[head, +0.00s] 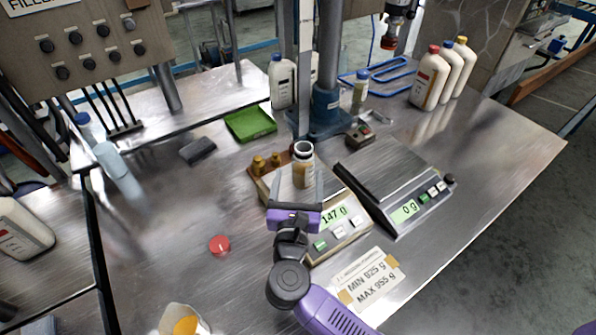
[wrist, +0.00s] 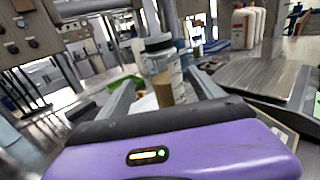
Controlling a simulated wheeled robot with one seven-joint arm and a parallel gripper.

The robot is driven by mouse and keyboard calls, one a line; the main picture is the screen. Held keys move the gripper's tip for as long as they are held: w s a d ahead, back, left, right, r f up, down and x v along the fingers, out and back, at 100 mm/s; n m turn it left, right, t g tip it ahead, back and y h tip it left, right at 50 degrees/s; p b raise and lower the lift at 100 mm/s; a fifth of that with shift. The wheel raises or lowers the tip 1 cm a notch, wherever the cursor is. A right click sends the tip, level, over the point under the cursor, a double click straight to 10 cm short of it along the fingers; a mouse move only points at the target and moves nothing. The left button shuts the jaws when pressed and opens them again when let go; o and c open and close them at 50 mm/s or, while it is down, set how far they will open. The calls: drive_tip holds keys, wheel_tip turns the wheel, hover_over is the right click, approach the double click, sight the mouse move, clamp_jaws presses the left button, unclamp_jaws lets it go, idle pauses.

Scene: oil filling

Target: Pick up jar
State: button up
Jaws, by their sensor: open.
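In the wrist view, the jar (wrist: 162,62) shows between and just beyond the fingertips of my gripper (wrist: 163,88). I cannot tell whether either finger touches it.
A second scale (head: 385,165) reading 0 g stands to the right. Brass weights (head: 259,165) sit left of the jar. A red cap (head: 220,245) lies on the metal table. A column (head: 328,100) rises behind. White bottles (head: 430,78) stand at the back right. A green tray (head: 250,124) lies at the back.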

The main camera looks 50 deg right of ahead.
drive_tip(key=x, duration=0.2)
drive_tip(key=shift+w+d+p, duration=0.15)
drive_tip(key=shift+d+p, duration=0.15)
drive_tip(key=shift+d, duration=0.05)
drive_tip(key=x, duration=0.2)
drive_tip(key=p+x, duration=0.1)
drive_tip(key=x, duration=0.2)
drive_tip(key=shift+s+d+f, duration=0.15)
drive_tip(key=shift+s+f, duration=0.1)
drive_tip(key=shift+s, duration=0.05)
drive_tip(key=c, duration=1.6)
drive_tip(key=shift+o, duration=0.2)
drive_tip(key=shift+r, duration=0.1)
wheel_tip(320, 180, up, 20)
drive_tip(key=p, duration=0.2)
drive_tip(key=shift+f, duration=0.25)
